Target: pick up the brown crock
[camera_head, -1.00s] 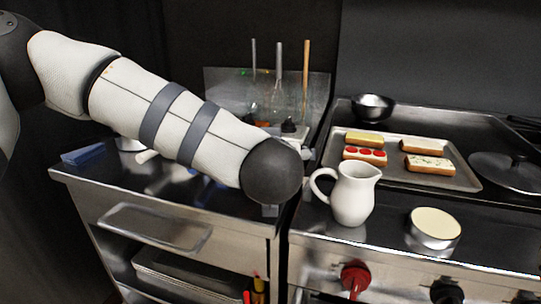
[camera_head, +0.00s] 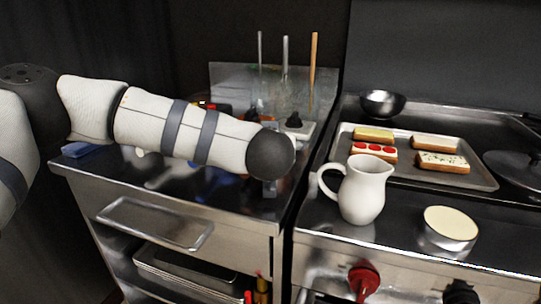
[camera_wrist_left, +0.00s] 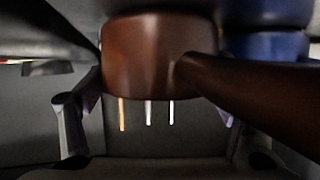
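The brown crock (camera_wrist_left: 145,60) fills the upper middle of the left wrist view, with a thick brown handle (camera_wrist_left: 260,95) running to the lower right. My left gripper (camera_wrist_left: 158,118) is open, one finger on each side of the crock, with visible gaps. I cannot tell how far the crock lies between the fingertips in depth. In the head view my left arm hides the crock and most of the gripper. My right gripper is in neither view.
A blue vessel (camera_wrist_left: 270,45) stands close beside the crock. Upright utensils (camera_head: 286,75) stand behind my arm. A white pitcher (camera_head: 362,188), a round cream-topped tin (camera_head: 450,228), a dark bowl (camera_head: 383,103) and a tray of topped bread (camera_head: 475,178) occupy the right counter.

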